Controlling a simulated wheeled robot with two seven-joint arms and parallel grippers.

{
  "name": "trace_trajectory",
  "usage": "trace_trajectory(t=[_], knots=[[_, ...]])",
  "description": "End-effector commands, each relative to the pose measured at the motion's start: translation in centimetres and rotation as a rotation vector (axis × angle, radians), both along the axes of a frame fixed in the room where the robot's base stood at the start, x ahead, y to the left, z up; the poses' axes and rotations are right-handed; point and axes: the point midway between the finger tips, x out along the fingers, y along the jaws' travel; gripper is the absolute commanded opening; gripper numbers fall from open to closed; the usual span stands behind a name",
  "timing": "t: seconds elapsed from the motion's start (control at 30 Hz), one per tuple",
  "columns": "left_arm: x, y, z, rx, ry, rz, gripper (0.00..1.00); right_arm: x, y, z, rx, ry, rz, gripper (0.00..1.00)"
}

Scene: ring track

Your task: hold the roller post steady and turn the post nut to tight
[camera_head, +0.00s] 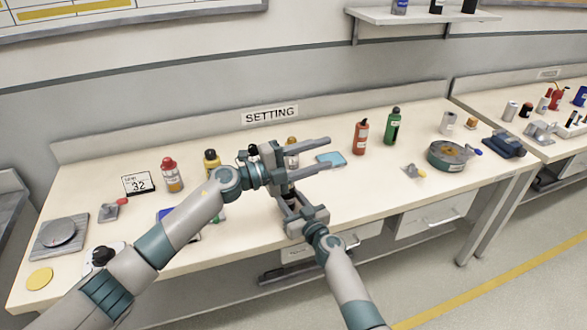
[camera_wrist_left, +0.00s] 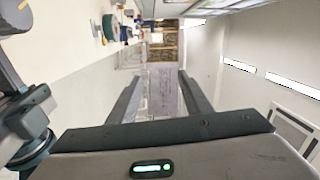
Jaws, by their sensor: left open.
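I cannot pick out the roller post or its post nut with certainty. A round green-and-grey fixture (camera_head: 437,161) with a yellowish top stands toward the right of the bench; it seems to show small in the left wrist view (camera_wrist_left: 109,28). My left gripper (camera_head: 336,152) is open and empty above the middle of the bench, its fingers pointing right. The same open fingers (camera_wrist_left: 161,95) show in the left wrist view with nothing between them. My right gripper (camera_head: 295,200) is just below the left one, near the bench's front edge; its fingers are partly hidden.
Bottles stand along the bench, including a red one (camera_head: 361,138) and a green one (camera_head: 393,127). A grey plate with a disc (camera_head: 58,233) is at the far left. A blue pad (camera_head: 331,159) lies behind the left fingers. Bench front right of centre is clear.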

Motion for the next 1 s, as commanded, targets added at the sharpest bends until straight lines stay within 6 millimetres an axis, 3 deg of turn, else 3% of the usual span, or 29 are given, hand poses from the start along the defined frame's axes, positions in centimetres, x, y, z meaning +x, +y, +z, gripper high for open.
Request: trace_trajectory(t=[0.23, 0.5, 0.7, 1.0], knots=[[0.9, 4.7, -2.8, -0.412, 0.493, 0.206, 0.45, 0.0, 0.0, 0.0, 0.000, 0.000, 0.000, 0.07], [0.8, 10.1, -8.9, -0.771, 0.963, 0.407, 0.45, 0.0, 0.0, 0.0, 0.000, 0.000, 0.000, 0.07], [0.3, 11.9, -11.8, -0.890, 1.127, 0.485, 0.45, 0.0, 0.0, 0.0, 0.000, -0.001, 0.000, 0.07], [0.2, 12.2, -12.3, -0.910, 1.155, 0.498, 0.45, 0.0, 0.0, 0.0, 0.000, -0.001, 0.000, 0.07]])
